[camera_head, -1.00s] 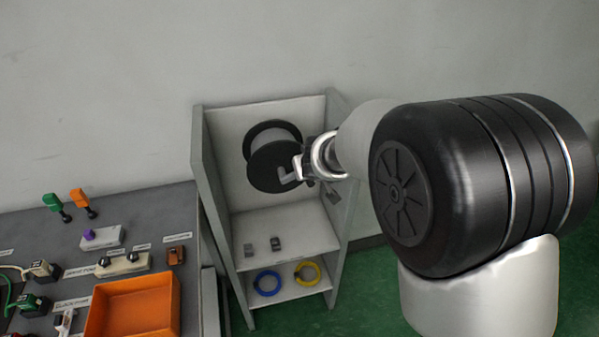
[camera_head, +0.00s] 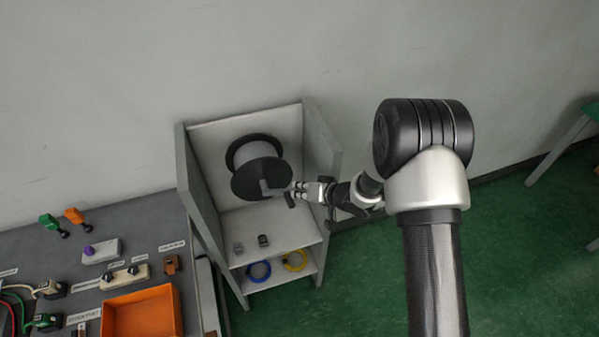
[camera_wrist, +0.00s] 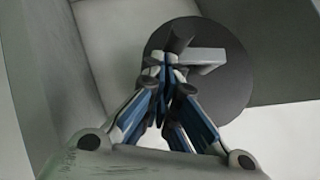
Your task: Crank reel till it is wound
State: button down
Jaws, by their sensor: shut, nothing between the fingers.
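The reel is a dark-flanged drum that stands in the upper bay of a grey open cabinet; its front disc (camera_head: 250,184) faces out, and the disc also shows in the wrist view (camera_wrist: 235,88). A light grey crank arm (camera_wrist: 205,57) runs across the disc to a dark cylindrical handle (camera_wrist: 178,37). My gripper (camera_head: 294,188) comes from the right and sits in front of the crank. In the wrist view my gripper (camera_wrist: 163,70) is shut with nothing between its fingers. Its tips overlap the crank near the handle; whether they touch it I cannot tell.
The grey cabinet (camera_head: 202,195) has side walls close around the reel. Two small dark parts lie on its shelf, with a blue coil (camera_head: 258,271) and a yellow coil (camera_head: 295,261) below. A bench with an orange tray (camera_head: 142,312) and switches stands left.

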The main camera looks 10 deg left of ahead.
notch_tip(320, 180, down, 9)
jog(key=s+a+m+g+y+b, duration=0.1)
jog(key=s+a+m+y+b, duration=0.2)
jog(key=m+y+b, duration=0.7)
jog(key=s+a+f+n+b, duration=0.1)
jog(key=s+a+n+b, duration=0.1)
jog(key=a+b, duration=0.3)
jog(key=shift+s+a+f+n+h, duration=0.15)
jog(key=shift+s+a+n+h, duration=0.2)
jog(key=shift+s, duration=0.35)
jog(key=shift+d, duration=0.1)
dwell(0.7)
